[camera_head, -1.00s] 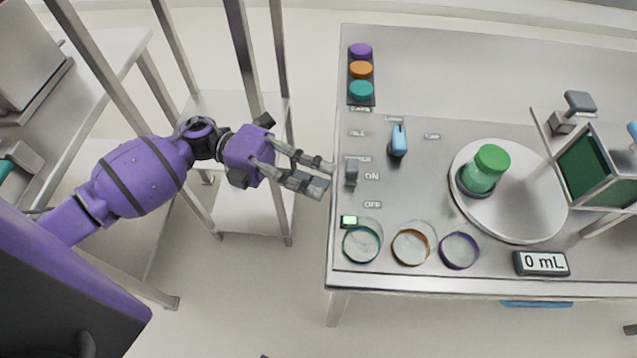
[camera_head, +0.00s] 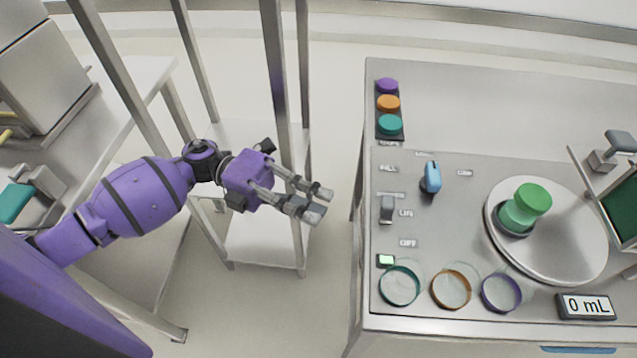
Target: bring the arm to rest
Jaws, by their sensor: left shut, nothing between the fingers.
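My left arm (camera_head: 140,197) is purple and comes in from the left. My left gripper (camera_head: 318,203) is shut and empty, with its grey fingers close together. It hangs in the air left of the metal table's left edge, apart from the table, with the shelf rack behind and below it. My right gripper is out of view.
A metal shelf rack (camera_head: 265,240) stands at left.

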